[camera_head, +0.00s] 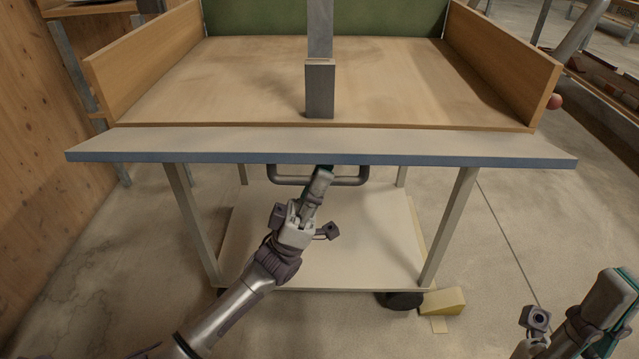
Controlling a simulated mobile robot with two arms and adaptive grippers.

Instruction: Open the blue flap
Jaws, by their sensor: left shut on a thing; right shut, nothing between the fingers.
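The flap (320,159) runs along the front of the wooden box, with a blue front edge and a pale top face. It sticks out toward me, looking about level. A dark bar handle (350,181) hangs under its middle. My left gripper (322,176) is shut on the handle at its centre, just below the blue edge. The fingers hide part of the bar. My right gripper (624,284) is shut and empty at the lower right, well away from the flap.
The open wooden box (220,85) has side walls and a grey upright post (320,90). Its frame has pale legs (448,225) and a lower shelf (370,230). A yellow wedge (443,301) lies by a dark wheel (400,300). A wooden wall stands at left.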

